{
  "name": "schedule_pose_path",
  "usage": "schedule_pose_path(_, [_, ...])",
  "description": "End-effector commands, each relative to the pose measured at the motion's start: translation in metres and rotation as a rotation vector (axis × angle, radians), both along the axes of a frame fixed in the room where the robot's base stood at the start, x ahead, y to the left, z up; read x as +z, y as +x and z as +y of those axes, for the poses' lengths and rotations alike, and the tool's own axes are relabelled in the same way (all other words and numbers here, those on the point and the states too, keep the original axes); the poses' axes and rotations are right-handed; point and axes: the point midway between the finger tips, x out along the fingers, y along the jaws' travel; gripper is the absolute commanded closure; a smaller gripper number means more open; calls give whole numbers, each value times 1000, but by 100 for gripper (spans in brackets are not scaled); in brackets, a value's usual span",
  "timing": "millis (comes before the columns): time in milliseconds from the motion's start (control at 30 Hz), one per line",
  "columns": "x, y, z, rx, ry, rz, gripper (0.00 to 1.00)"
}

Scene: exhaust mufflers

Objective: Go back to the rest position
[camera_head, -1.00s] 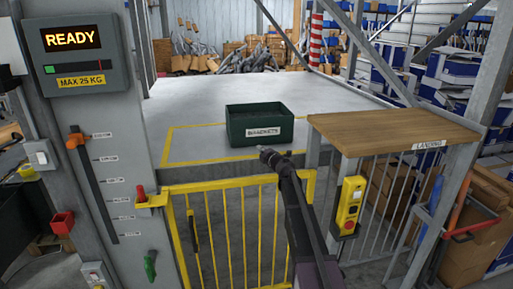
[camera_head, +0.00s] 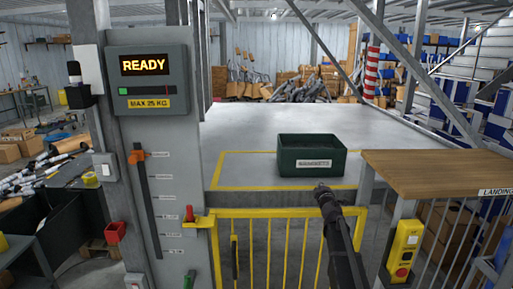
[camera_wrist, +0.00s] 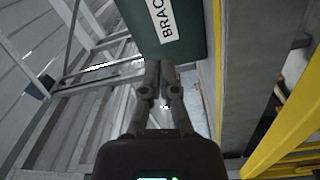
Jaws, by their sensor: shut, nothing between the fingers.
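My gripper (camera_head: 321,188) is at the end of my dark arm, which reaches up from the bottom of the head view. Its tip is just in front of and below the green bin in the picture. In the wrist view my gripper (camera_wrist: 160,68) has its two fingers close together, shut and empty. The green bin (camera_head: 311,160), labelled "BRACKETS", sits on the grey platform by the yellow floor line. Its labelled side (camera_wrist: 190,40) also shows at the top of the wrist view. Whether the fingertips touch the bin is hard to tell; nothing is held.
A yellow gate (camera_head: 270,213) stands below the platform (camera_head: 240,125). A grey control column (camera_head: 160,190) with a "READY" display (camera_head: 144,65) is on the left. A wooden landing shelf (camera_head: 440,172) and a yellow button box (camera_head: 403,249) are on the right.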

Motion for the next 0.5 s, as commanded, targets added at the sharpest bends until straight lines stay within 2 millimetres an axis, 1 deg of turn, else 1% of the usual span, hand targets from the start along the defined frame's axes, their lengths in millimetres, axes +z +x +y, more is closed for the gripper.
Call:
schedule_pose_path(33, [-2, -14, -4, -50, 47, 10, 100])
schedule_pose_path(167, [-13, -39, -17, -191, 180, 54, 100])
schedule_pose_path(267, [-26, -60, -25, -294, 281, 102, 100])
schedule_pose_path(400, [-50, -95, -31, -431, 420, 190, 100])
schedule_pose_path(467, [-62, -111, -32, -487, 478, 235, 100])
schedule_pose_path(500, [-70, -122, -31, -522, 515, 267, 100])
